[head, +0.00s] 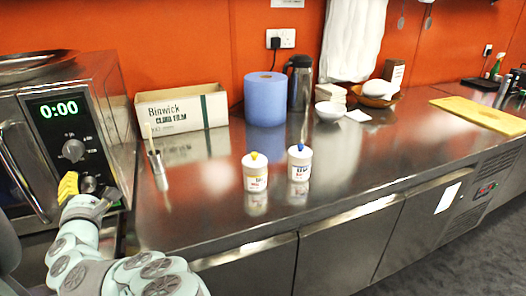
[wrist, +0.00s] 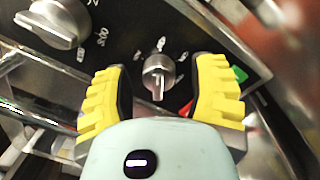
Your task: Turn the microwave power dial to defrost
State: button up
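The microwave (head: 60,115) stands at the left in the head view, its display reading 0:00. Its panel has an upper dial (head: 73,150) and a lower dial (head: 88,184). My gripper (head: 76,186), with yellow fingers, is at the lower dial and partly covers that part of the panel. In the wrist view my gripper (wrist: 162,72) is open, with a small silver dial (wrist: 158,75) between its fingertips and gaps on both sides. Small marks surround this dial, and its ridge points down in the picture. The marks are too small to read.
A larger dial (wrist: 55,24) and a green button (wrist: 240,74) flank the small dial in the wrist view. The microwave door handle (head: 22,172) is left of the panel. A metal cup (head: 158,168) with utensils stands right of the microwave, before a cling film box (head: 180,110).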

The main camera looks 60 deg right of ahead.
jog(key=shift+s, duration=0.1)
jog(key=shift+v, duration=3.7)
